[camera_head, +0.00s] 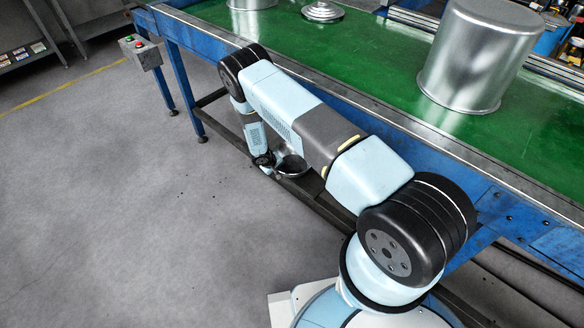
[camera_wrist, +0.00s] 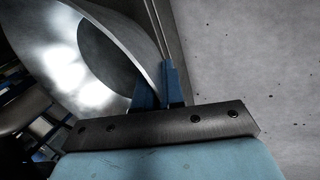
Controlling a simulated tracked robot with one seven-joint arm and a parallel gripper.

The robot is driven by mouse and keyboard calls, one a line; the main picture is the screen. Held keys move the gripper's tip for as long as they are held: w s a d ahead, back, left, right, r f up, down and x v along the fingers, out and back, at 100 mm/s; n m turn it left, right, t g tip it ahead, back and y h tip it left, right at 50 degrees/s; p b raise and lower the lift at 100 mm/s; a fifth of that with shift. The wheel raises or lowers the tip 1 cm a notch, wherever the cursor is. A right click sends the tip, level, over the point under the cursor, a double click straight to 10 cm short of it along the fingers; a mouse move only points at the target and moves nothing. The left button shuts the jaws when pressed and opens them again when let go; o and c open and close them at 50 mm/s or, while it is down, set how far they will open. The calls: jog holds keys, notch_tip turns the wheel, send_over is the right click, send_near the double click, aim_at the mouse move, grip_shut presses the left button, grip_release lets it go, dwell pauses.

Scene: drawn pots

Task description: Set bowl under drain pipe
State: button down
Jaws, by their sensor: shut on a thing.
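The bowl (camera_head: 292,166) is metal and shows low beside the blue table frame, partly hidden behind my arm in the head view. In the wrist view the bowl (camera_wrist: 125,55) fills the upper left, with its shiny inside showing. My gripper (camera_head: 265,160) points down at the bowl's left side. In the wrist view its blue fingers (camera_wrist: 157,90) are shut on the bowl's rim. I cannot tell whether the bowl touches anything below it. I cannot make out a drain pipe in either view.
A blue-framed conveyor table with a green top (camera_head: 380,60) runs along the right. A large metal pot (camera_head: 478,55) and a metal lid (camera_head: 322,11) stand on it. A button box (camera_head: 141,52) hangs at its left end. Grey floor (camera_head: 110,200) lies open on the left.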

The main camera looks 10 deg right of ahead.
aim_at(291, 167)
jog(key=w+d, duration=0.1)
jog(key=d, duration=0.1)
jog(key=w+d, duration=0.1)
jog(key=d, duration=0.1)
jog(key=w+d, duration=0.1)
jog(key=d, duration=0.1)
jog(key=shift+w+d, duration=0.25)
jog(key=shift+w, duration=0.15)
jog(key=shift+f, duration=1.7)
jog(key=shift+f, duration=0.15)
jog(key=c, duration=1.5)
grip_release()
jog(key=v, duration=1.2)
jog(key=shift+d, duration=0.1)
